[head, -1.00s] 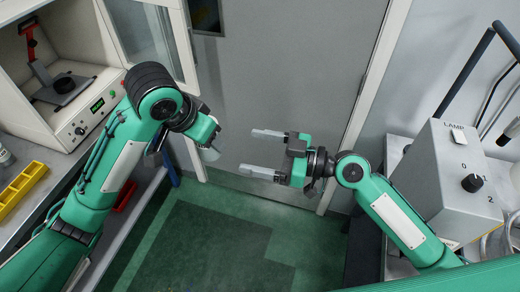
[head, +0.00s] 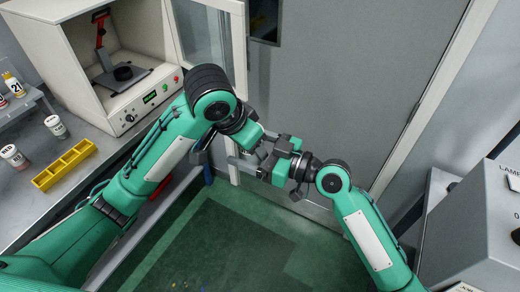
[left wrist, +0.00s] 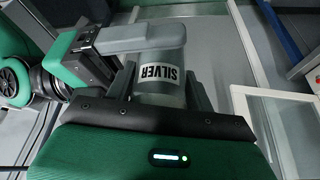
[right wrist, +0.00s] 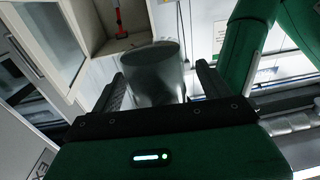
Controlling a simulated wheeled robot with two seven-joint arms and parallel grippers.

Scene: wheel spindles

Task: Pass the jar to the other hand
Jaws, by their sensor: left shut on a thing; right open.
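The jar (left wrist: 160,88) is clear or greyish with a white label reading SILVER. It sits between the fingers of my left gripper (left wrist: 160,90), which is shut on it. In the right wrist view the jar (right wrist: 152,74) stands between the spread fingers of my right gripper (right wrist: 160,84), with room beside it on the right. One right finger reaches across the jar's far end in the left wrist view. In the head view my left gripper (head: 257,143) and right gripper (head: 251,153) meet before the door, and they mostly hide the jar.
On the left bench stand a yellow rack (head: 65,165), labelled jars (head: 55,126) and a white cabinet (head: 110,75) with a green display. A grey lamp box (head: 480,220) is at the right. Open green floor (head: 240,245) lies below the grippers.

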